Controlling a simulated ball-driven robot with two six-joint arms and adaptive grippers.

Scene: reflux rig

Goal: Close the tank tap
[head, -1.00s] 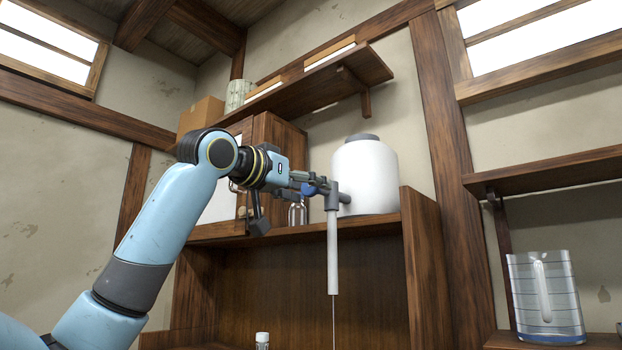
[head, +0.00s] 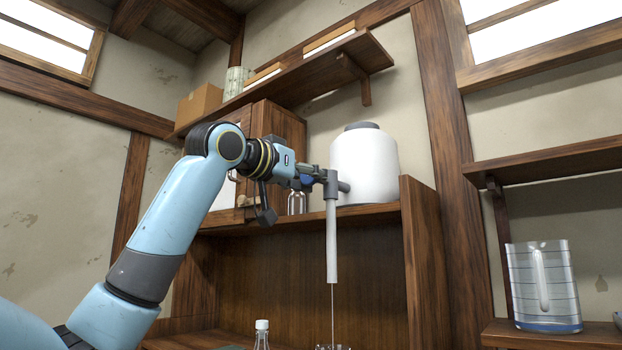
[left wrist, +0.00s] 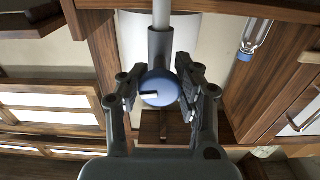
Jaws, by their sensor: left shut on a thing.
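The white tank (head: 363,165) with a grey lid stands on the wooden cabinet top. Its grey tap (head: 331,186) sticks out to the left, with a long pale spout pipe (head: 332,245) hanging down. A thin stream (head: 333,312) runs from the pipe's lower end. My left gripper (head: 309,176) is at the tap. In the left wrist view, the round blue knob (left wrist: 160,87) of the tap sits between the two fingers of my left gripper (left wrist: 159,90), which is shut on it. My right gripper is out of view.
A glass vessel's rim (head: 333,347) shows below the stream, mostly cut off, with a capped bottle (head: 262,335) beside it. A clear bottle (head: 297,202) stands behind my gripper. A shelf (head: 300,85) hangs above, and a jug (head: 543,287) stands at right.

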